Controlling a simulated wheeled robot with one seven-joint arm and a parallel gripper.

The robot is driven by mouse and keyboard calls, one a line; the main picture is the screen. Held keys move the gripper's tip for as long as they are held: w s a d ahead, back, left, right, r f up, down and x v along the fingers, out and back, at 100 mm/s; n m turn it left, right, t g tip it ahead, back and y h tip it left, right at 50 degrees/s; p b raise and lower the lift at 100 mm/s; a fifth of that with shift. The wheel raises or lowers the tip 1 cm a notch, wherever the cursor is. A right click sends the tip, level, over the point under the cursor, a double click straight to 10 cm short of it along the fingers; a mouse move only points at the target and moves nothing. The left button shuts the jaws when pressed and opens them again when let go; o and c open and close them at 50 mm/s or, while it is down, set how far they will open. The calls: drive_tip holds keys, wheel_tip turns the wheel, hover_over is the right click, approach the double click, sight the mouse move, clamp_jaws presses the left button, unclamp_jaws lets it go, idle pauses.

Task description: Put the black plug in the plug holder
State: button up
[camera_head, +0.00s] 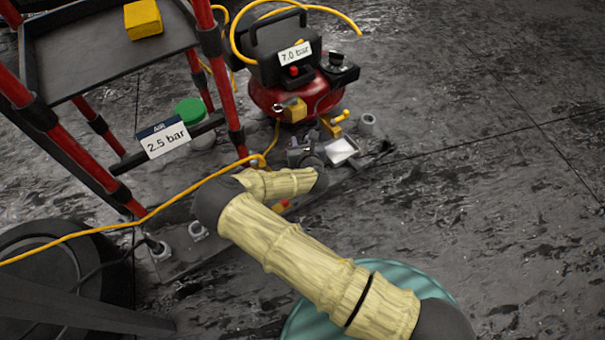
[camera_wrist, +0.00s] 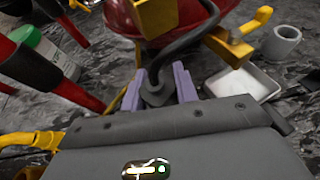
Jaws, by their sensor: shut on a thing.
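My gripper (camera_wrist: 157,82) shows two purple fingers in the wrist view, closed around a dark plug (camera_wrist: 157,95). A thick black cable (camera_wrist: 190,38) rises from the plug and curves up to the right. In the head view my gripper (camera_head: 303,154) is small and partly hidden by my arm, in front of the red compressor. A grey, hollow, cup-shaped holder (camera_head: 368,121) stands on the floor right of my gripper. It also shows at the upper right of the wrist view (camera_wrist: 284,42), apart from the plug. I cannot tell whether this is the plug holder.
The red compressor (camera_head: 316,93) with a "7.0 bar" label stands close behind my gripper. A white tray (camera_head: 341,150) lies just right of it. A red-framed cart (camera_head: 233,100) and a green-lidded tub (camera_head: 190,112) are left. A yellow hose (camera_head: 160,216) crosses the floor. The right floor is clear.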

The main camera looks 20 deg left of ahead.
wheel_tip(320, 180, down, 6)
drive_tip(key=b, duration=0.4)
drive_tip(key=shift+d+f, duration=0.1)
drive_tip(key=shift+f+b, duration=1.45)
drive_tip(key=shift+f, duration=0.45)
drive_tip(key=shift+f, duration=0.15)
drive_tip(key=o, duration=1)
